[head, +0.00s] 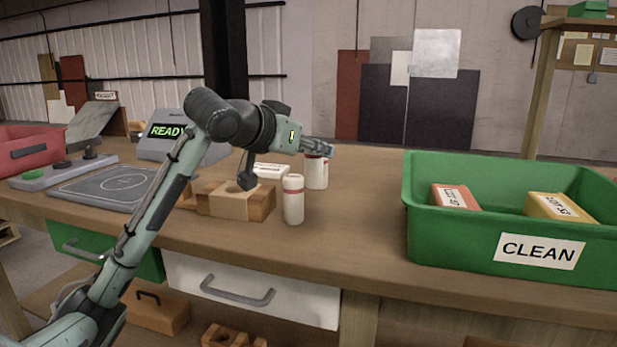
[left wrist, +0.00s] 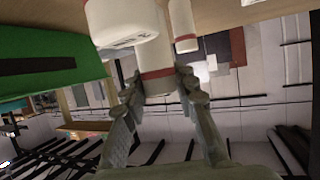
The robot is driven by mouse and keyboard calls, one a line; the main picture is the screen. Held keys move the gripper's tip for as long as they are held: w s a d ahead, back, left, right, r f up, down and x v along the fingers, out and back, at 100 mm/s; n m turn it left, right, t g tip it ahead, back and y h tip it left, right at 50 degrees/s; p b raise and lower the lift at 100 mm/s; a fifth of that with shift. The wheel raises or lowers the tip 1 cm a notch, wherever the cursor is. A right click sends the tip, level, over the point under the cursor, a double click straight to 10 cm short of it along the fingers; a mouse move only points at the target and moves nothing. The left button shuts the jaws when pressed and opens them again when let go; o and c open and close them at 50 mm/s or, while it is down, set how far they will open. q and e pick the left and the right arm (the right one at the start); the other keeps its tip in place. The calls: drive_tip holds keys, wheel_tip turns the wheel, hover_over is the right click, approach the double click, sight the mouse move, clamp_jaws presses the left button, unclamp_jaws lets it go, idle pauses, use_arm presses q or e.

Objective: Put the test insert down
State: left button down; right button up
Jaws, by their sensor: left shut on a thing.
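The test insert, which I take to be a white cylinder with a red band (head: 315,174), is upright between the fingers of my left gripper (head: 319,147). The left wrist view shows the fingers (left wrist: 160,85) shut on its banded end (left wrist: 157,72). It is at or just over the workbench; I cannot tell whether its base touches. A similar white cylinder (head: 293,201) stands in front of it, and shows large in the left wrist view (left wrist: 121,22). A third (left wrist: 184,28) is on the other side, mostly hidden in the head view. My right gripper is not in view.
A wooden block (head: 262,203) stands left of the cylinders, with a white labelled item (head: 271,170) behind it. A green CLEAN bin (head: 470,250) holding boxes is at the right. A READY display (head: 168,132) and grey pad (head: 105,187) are at the left. Bench between cylinders and bin is clear.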

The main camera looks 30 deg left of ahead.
sight(308, 168)
use_arm(q)
drive_tip(key=shift+f+b, duration=0.4)
drive_tip(key=shift+f, duration=1.65)
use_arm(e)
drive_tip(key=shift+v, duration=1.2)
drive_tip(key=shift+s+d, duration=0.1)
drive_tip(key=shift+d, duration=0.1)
use_arm(q)
drive_tip(key=shift+f, duration=0.15)
drive_tip(key=c, duration=1.2)
unclamp_jaws()
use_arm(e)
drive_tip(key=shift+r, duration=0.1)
use_arm(q)
drive_tip(key=shift+s+r, duration=0.2)
drive_tip(key=shift+r, duration=0.05)
drive_tip(key=v, duration=1.1)
drive_tip(key=shift+s, duration=0.3)
